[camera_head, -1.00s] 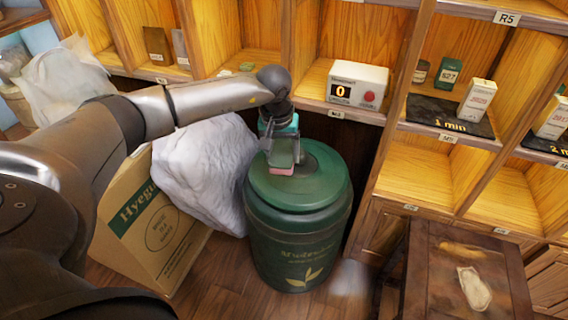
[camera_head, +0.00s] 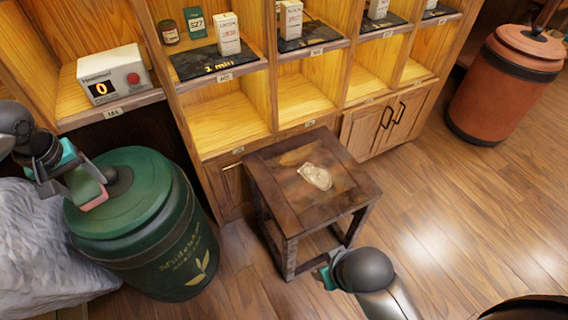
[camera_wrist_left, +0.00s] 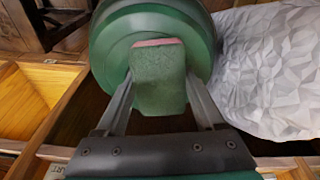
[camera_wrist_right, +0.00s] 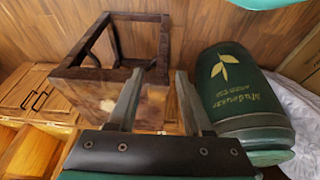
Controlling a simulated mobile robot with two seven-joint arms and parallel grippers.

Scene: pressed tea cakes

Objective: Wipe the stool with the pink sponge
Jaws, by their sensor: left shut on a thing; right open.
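The dark wooden stool (camera_head: 288,215) stands on the floor right of the middle. Its top has brownish smears and a pale, flat, crumpled piece (camera_head: 316,177) on it. My left gripper (camera_head: 88,190) is shut on the sponge (camera_head: 94,199), above the green barrel's lid. In the left wrist view the sponge (camera_wrist_left: 158,82) is green on its broad face with a pink edge. My right gripper (camera_head: 326,277) is low in front of the stool, its fingers partly hidden behind the wrist. In the right wrist view its fingers (camera_wrist_right: 158,100) are apart and empty, with the stool (camera_wrist_right: 115,90) beyond them.
The green barrel (camera_head: 160,235) stands left of the stool, with a white crumpled sack (camera_head: 40,250) beside it. Wooden shelves (camera_head: 225,115) with boxes and a counter device (camera_head: 112,75) stand behind. A reddish barrel (camera_head: 505,85) is at right. Floor right of the stool is clear.

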